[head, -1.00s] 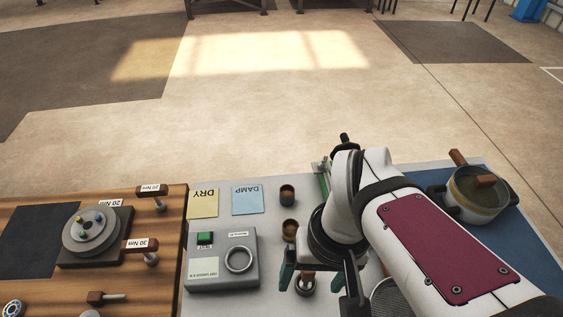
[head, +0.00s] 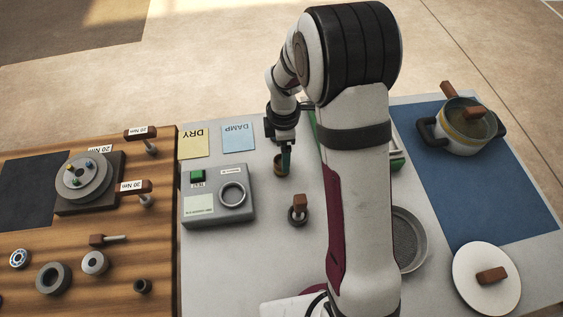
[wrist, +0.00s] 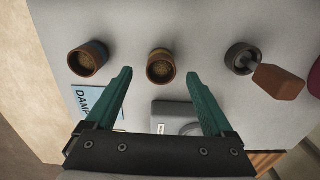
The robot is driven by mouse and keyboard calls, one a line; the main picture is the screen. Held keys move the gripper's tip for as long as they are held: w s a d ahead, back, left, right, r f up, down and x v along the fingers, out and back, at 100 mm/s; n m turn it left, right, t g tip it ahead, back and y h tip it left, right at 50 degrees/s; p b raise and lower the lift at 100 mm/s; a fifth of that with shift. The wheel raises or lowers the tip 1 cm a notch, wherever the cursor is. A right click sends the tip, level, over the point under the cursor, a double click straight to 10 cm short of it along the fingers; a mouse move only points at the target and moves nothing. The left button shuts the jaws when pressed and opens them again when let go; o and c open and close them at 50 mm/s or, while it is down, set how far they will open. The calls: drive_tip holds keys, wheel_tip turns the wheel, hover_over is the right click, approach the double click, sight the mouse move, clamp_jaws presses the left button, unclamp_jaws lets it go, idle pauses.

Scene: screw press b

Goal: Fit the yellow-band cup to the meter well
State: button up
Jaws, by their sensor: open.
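The meter is a grey box (head: 215,205) with a green button; its round well (head: 232,195) looks empty. Two small cups of brown grain stand on the grey table. One cup (wrist: 161,68) lies just ahead of and between my fingertips in the wrist view; in the head view this cup (head: 280,166) is partly covered by a finger. The other cup (wrist: 88,60) stands left of my fingers in the wrist view. Their band colours are not clear; the nearer one looks yellowish. My gripper (wrist: 162,80) is open and empty, with green fingers.
A brown-handled tool (head: 300,205) stands in a dark ring near the cups. DRY (head: 193,143) and DAMP (head: 238,138) cards lie behind the meter. A pot (head: 462,128), a round lid (head: 486,280) and a sieve (head: 408,240) are at right. Free table lies before the meter.

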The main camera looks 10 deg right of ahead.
wheel_tip(320, 180, down, 6)
drive_tip(key=shift+s+a+r, duration=0.1)
drive_tip(key=shift+a+r, duration=0.05)
drive_tip(key=shift+r, duration=0.1)
clamp_jaws()
drive_tip(key=shift+r, duration=0.1)
wheel_tip(320, 180, up, 4)
drive_tip(key=shift+r, duration=0.1)
drive_tip(key=s+d+r, duration=0.5)
drive_tip(key=d+r, duration=0.1)
drive_tip(key=d, duration=0.4)
drive_tip(key=shift+s+d+r, duration=0.15)
drive_tip(key=shift+d+r, duration=0.05)
drive_tip(key=shift+r, duration=0.15)
